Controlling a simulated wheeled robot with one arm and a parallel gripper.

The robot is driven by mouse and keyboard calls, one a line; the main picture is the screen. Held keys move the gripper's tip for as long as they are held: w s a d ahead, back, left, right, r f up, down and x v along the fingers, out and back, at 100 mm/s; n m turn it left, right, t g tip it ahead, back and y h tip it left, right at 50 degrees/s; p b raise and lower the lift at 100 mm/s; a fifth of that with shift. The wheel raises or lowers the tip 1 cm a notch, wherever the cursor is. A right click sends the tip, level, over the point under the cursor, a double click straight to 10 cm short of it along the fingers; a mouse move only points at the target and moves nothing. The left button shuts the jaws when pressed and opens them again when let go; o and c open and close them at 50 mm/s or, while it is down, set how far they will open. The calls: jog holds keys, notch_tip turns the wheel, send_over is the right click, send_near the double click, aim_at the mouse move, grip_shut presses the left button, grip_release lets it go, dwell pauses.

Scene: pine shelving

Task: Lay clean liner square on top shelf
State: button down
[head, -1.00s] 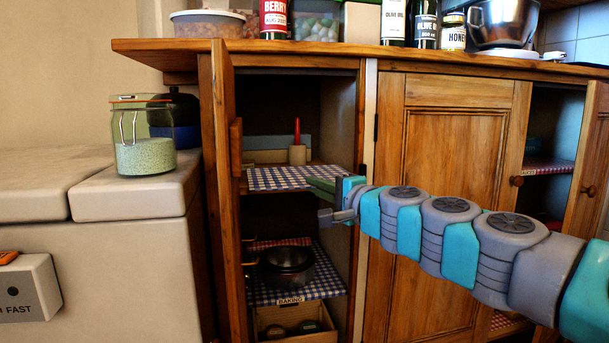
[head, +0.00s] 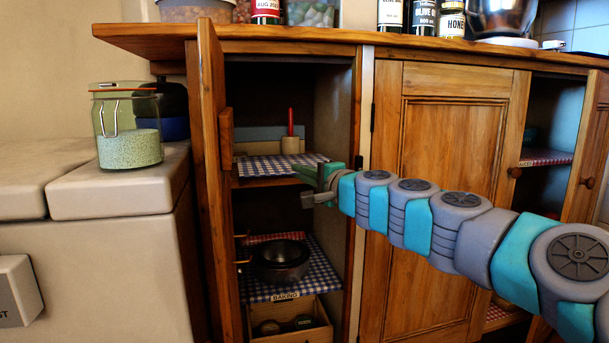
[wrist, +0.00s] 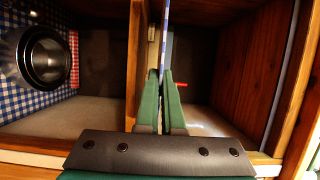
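The blue-and-white checked liner (head: 268,168) is inside the open left cupboard, at the level of the top shelf (head: 262,182). My gripper (head: 312,176) is at the cupboard opening by the liner's front right part. In the wrist view, the green fingers (wrist: 162,76) close on the liner (wrist: 166,28), seen edge-on as a thin strip from between their tips. There the strip stands a little apart from the shelf board (wrist: 136,70), on its upper side. The liner's far edge and its fit at the back are hard to tell.
The open door (head: 212,180) bounds the left. Dark pans (head: 279,262) sit on a lower checked liner. A glass jar (head: 129,140) stands outside left.

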aim_at(294, 179)
jog(key=w, duration=0.3)
jog(key=w+a, duration=0.1)
jog(key=shift+w+f, duration=0.35)
jog(key=shift+w+a+f+b, duration=0.3)
jog(key=shift+w+f+b, duration=0.25)
jog(key=shift+w+f, duration=0.3)
jog(key=shift+w+a+f+b, duration=0.3)
jog(key=shift+w+f+b, duration=0.25)
jog(key=shift+w+f, duration=0.25)
jog(key=shift+r, duration=0.1)
jog(key=c, duration=1)
grip_release()
